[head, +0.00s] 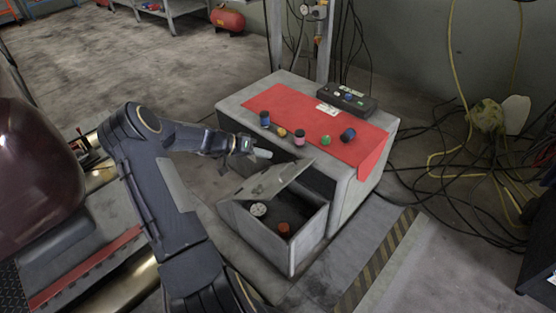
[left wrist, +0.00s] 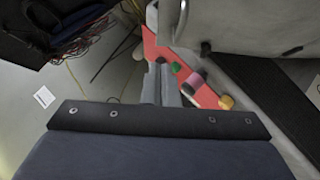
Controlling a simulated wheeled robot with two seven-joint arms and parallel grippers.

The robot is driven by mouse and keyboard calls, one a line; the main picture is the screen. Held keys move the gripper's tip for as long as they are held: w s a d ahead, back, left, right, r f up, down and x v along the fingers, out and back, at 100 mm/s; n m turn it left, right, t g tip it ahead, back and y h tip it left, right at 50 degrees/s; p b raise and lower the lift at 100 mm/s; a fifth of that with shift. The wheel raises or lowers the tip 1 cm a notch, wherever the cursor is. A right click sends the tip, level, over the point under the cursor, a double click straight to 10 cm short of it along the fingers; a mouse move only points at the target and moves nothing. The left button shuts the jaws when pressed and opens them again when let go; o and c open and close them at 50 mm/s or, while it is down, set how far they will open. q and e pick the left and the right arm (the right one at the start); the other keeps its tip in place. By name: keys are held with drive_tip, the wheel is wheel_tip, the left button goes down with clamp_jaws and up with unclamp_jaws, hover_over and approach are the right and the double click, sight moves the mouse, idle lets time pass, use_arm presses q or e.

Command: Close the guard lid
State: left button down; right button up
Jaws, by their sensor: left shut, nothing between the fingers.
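The guard lid (head: 266,184) is a grey hinged plate on a low grey box (head: 305,232). It stands tilted, partly open, over the box's opening. The lid seems to be the grey plate (left wrist: 250,22) at the upper right of the left wrist view. My left gripper (head: 262,154) is shut and empty, just behind the lid's raised upper part in the head view. I cannot tell whether it touches the lid. Its narrow fingers also show in the left wrist view (left wrist: 163,82). My right gripper is not in view.
Behind stands a larger grey block with a red mat (head: 310,128), several small cylinders and a black control box (head: 346,97). Cables (head: 420,150) lie on the floor at right.

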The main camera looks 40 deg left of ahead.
sight(299, 171)
use_arm(q)
drive_tip(key=b+x, duration=0.1)
drive_tip(key=x, duration=0.7)
drive_tip(key=shift+w+d+f, duration=0.1)
drive_tip(key=shift+d+f, duration=0.15)
drive_tip(key=shift+f, duration=0.1)
drive_tip(key=shift+d+f+b, duration=0.35)
drive_tip(key=shift+d+f, duration=0.4)
drive_tip(key=shift+f, duration=0.1)
drive_tip(key=shift+d+f, duration=0.4)
